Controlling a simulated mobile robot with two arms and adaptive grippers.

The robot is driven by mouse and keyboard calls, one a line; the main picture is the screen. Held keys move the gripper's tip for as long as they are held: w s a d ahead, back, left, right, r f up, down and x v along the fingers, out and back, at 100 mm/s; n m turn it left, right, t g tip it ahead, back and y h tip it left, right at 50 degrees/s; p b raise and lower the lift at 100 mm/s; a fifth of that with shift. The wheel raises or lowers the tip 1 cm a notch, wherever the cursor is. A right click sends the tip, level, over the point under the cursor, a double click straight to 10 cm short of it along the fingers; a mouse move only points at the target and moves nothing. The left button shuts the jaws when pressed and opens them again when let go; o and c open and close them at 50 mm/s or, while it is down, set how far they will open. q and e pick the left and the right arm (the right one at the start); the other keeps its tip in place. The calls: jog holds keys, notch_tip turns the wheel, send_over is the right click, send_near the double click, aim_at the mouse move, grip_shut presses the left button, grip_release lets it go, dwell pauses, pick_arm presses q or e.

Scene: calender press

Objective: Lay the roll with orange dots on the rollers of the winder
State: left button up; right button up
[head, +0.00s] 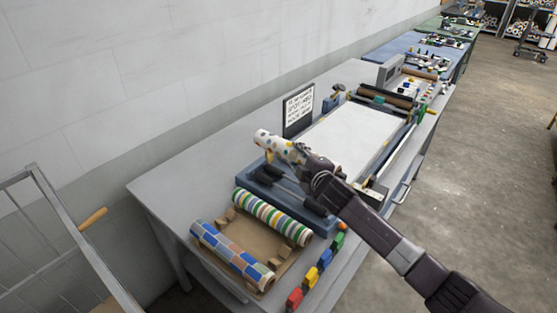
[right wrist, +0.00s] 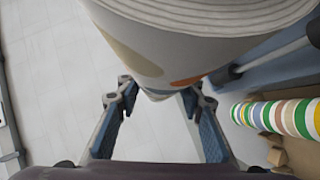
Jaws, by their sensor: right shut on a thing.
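The white roll with orange and other coloured dots (head: 270,141) is in my right gripper (head: 301,157), above the back of the winder. In the right wrist view the roll (right wrist: 170,45) fills the top, between the fingertips of my right gripper (right wrist: 163,100), with orange, tan and teal dots showing. The blue winder (head: 257,180) stands on the bench below, its dark rollers (head: 290,186) bare where I can see them. My right forearm and hand hide its right part. I cannot tell whether the roll touches the winder. My left gripper is not in view.
Coloured blocks (head: 311,276) line the bench's right edge. A dark sign (head: 298,112) stands behind; a white press bed (head: 350,135) lies beyond.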

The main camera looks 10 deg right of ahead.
jog(key=shift+f+b, duration=0.75)
notch_tip(320, 180, down, 7)
jog(key=b, duration=0.6)
jog(key=shift+r, duration=0.2)
pick_arm(q)
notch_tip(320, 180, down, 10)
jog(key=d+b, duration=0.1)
jog(key=b, duration=0.1)
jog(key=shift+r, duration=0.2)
pick_arm(e)
jog(key=shift+f, duration=1.4)
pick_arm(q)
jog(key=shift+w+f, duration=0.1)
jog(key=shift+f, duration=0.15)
pick_arm(e)
jog(key=shift+f, duration=0.4)
jog(key=o, duration=1.5)
jog(key=shift+f, duration=0.15)
jog(key=shift+s, duration=0.1)
